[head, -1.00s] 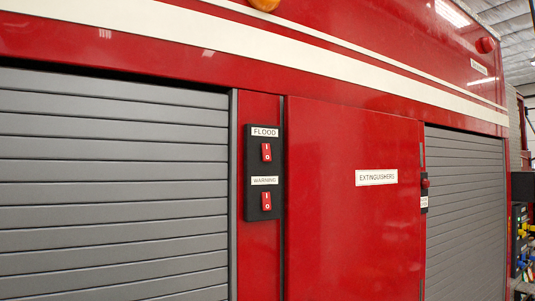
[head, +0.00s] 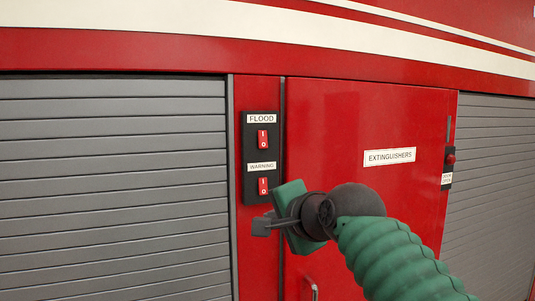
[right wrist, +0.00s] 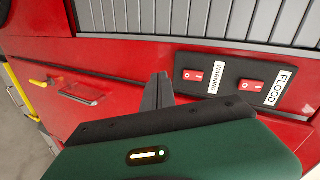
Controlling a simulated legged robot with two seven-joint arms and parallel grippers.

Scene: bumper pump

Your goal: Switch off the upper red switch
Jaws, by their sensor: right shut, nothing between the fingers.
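The upper red switch (head: 263,139) sits under the FLOOD label on a black panel (head: 248,188). The lower red switch (head: 263,186) is under the WARNING label. My right gripper (head: 262,226) comes in from the right, in front of and just below the panel, near the lower switch. In the right wrist view the gripper's fingers (right wrist: 157,92) are together and empty, to the left of the panel. There the upper switch (right wrist: 252,86) is on the right and the lower switch (right wrist: 193,75) is nearer the fingers. My left gripper is not in view.
A red EXTINGUISHERS door (head: 340,120) stands right of the panel, with a handle (head: 311,288) low down. Grey roller shutters (head: 110,170) flank the red bodywork. Another small switch panel (head: 449,165) is farther right. Yellow rails (right wrist: 20,92) show in the right wrist view.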

